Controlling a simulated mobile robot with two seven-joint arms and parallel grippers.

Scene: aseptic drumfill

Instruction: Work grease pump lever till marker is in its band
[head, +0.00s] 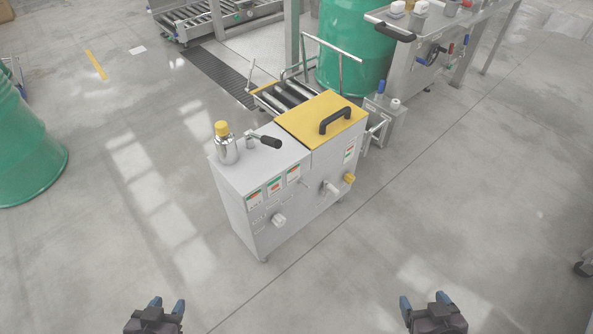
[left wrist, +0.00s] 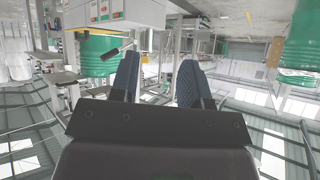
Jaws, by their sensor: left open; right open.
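The grease pump is a small silver cylinder with a yellow cap (head: 225,145) on top of a grey cabinet (head: 262,212). Its lever (head: 265,141), with a black grip, points right and slightly down. It also shows upside down in the left wrist view (left wrist: 112,52). Small red, white and green gauge labels (head: 274,187) sit on the cabinet's front; I cannot make out a marker or its band. My left gripper (head: 167,304) is open and empty at the bottom, short of the cabinet. My right gripper (head: 426,301) is open and empty at the bottom right.
The cabinet has a yellow lid (head: 300,117) with a black handle (head: 336,119), plus white and yellow knobs on its front. Behind it are a roller conveyor (head: 283,96) and a green drum (head: 350,50). Another green drum (head: 25,150) stands at left. The floor before the cabinet is clear.

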